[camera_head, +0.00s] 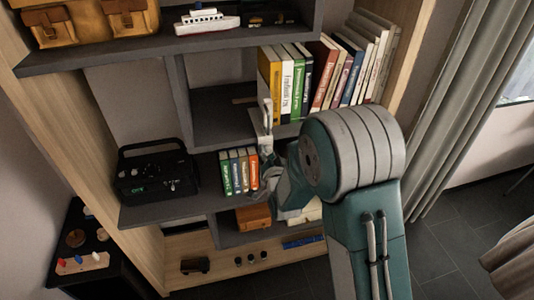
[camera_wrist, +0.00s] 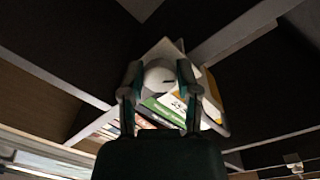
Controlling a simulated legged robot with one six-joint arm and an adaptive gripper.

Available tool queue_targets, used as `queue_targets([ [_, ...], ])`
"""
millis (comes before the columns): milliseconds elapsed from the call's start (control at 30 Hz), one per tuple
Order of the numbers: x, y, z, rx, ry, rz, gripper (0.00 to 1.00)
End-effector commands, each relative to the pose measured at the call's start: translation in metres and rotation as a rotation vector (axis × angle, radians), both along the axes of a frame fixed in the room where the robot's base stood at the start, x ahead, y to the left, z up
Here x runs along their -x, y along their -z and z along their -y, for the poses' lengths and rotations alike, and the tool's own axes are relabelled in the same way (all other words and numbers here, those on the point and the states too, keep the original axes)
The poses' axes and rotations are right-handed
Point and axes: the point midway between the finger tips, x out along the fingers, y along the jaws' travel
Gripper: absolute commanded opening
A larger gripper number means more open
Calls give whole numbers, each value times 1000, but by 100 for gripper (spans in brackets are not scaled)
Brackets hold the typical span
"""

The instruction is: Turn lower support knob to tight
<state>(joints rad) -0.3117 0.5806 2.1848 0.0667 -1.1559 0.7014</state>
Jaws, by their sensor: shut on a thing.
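A round white-grey knob (camera_wrist: 160,76) with a dark mark on its face sits between the two fingers of my gripper (camera_wrist: 160,70) in the wrist view. The fingers press on it from left and right, so my gripper is shut on it. A pale support piece is behind the knob. In the head view, a small white upright bracket (camera_head: 268,113) stands at the shelf edge by the upper books. My gripper (camera_head: 266,155) reaches up just below it, beside the small books. The knob cannot be made out there.
Small coloured books (camera_head: 238,172) stand close left of my gripper. Larger books (camera_head: 330,75) stand on the shelf above. A black radio (camera_head: 154,174) is on the left of the lower shelf. An orange box (camera_head: 253,216) sits below. Shelf boards close in around my gripper.

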Motion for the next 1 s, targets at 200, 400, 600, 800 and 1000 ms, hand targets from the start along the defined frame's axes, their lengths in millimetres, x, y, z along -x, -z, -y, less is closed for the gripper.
queue_targets([
  [200,-1,-1,1,-197,3,-55,0],
  [400,-1,-1,1,-379,4,-108,0],
  [600,-1,-1,2,-561,4,-161,0],
  [800,-1,0,2,-724,5,-210,0],
  [1000,-1,0,2,-853,7,-247,0],
])
